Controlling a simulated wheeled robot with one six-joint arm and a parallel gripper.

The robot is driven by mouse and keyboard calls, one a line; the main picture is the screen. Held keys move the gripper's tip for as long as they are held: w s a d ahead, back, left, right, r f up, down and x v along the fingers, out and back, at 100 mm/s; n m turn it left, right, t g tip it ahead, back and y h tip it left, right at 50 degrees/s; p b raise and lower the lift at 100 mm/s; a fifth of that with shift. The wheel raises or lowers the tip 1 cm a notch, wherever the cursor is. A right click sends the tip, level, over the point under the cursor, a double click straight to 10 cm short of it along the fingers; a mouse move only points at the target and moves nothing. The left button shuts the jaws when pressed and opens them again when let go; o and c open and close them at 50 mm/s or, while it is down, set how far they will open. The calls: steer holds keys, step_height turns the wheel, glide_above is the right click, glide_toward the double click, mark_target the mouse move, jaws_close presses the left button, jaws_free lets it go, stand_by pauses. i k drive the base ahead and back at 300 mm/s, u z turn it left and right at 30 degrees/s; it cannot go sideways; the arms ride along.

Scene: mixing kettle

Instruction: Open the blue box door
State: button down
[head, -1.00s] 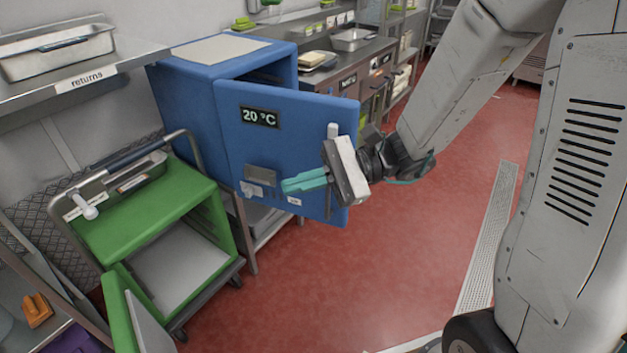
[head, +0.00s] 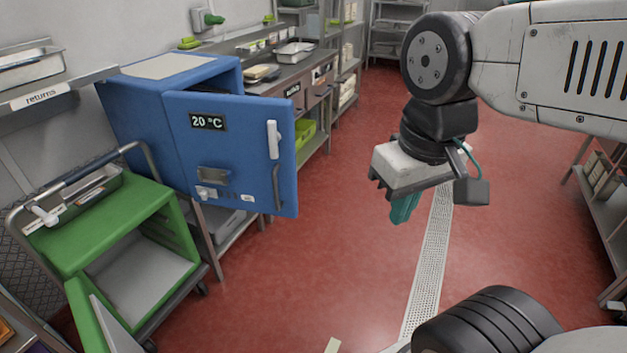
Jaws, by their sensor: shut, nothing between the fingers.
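The blue box (head: 120,110) stands at the left on a metal stand. Its blue door (head: 228,145) is hinged on the left and stands ajar, with a dark gap along its top edge. The door bears a "20 °C" display, a white upright handle (head: 273,140) and a dark bar handle below it. My gripper (head: 402,210) hangs over the open floor to the right of the door, well apart from it. Its teal fingers point down, are shut and hold nothing.
A green box (head: 110,225) with an open door stands on a cart at the lower left. A "returns" shelf (head: 60,90) is above it. A steel counter (head: 300,70) lies behind the blue box. The red floor around a drain grate (head: 432,250) is clear.

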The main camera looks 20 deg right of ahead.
mark_target(221, 141)
steer(key=z, duration=0.7)
steer(key=i, duration=1.2)
steer(key=u, duration=0.3)
